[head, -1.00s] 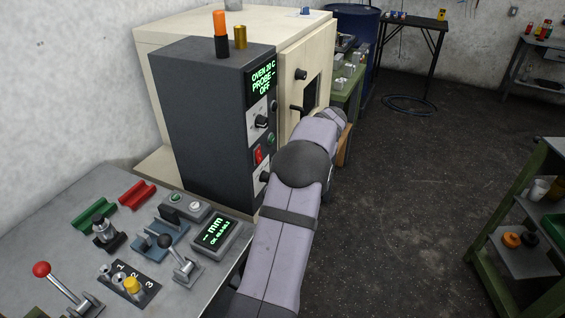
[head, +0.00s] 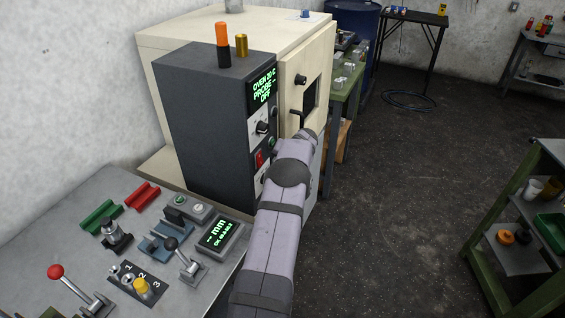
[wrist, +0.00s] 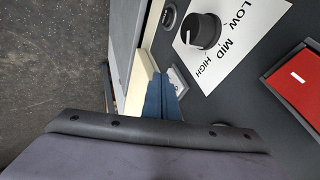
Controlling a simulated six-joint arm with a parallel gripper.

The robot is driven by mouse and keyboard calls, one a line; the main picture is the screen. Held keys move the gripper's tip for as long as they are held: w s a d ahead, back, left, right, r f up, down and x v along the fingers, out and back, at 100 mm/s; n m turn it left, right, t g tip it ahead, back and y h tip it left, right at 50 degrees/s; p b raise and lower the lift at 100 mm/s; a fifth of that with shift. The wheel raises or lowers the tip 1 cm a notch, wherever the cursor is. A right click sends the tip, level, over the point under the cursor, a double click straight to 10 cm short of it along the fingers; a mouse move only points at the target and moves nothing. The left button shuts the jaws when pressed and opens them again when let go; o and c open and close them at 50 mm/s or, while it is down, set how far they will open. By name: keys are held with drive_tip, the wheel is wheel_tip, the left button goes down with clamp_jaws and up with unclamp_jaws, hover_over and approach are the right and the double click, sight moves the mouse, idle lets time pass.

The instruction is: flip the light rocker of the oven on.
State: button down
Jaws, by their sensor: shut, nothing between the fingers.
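A red rocker (head: 259,158) with a white line mark also shows in the wrist view (wrist: 299,78), at the right. A small pale switch-like part (wrist: 178,79) lies just beyond my gripper (wrist: 163,98). Which of the two is the light rocker I cannot tell. My gripper's blue fingers are shut and empty, close to the pale part; contact is unclear. In the head view my arm hides the gripper.
A knob (wrist: 203,31) marked LOW, MID, HIGH sits above the pale part, with a round dark button (wrist: 168,17) beside it. An oven door handle (head: 298,118) is near my arm. A bench (head: 60,215) with levers stands at the left.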

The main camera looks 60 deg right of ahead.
drive_tip(key=shift+w+f, duration=0.15)
idle(0.3)
drive_tip(key=b, duration=0.2)
drive_tip(key=shift+w+t+b, duration=0.2)
drive_tip(key=shift+t+b, duration=0.1)
drive_tip(key=shift+r, duration=0.2)
drive_tip(key=shift+r, duration=0.7)
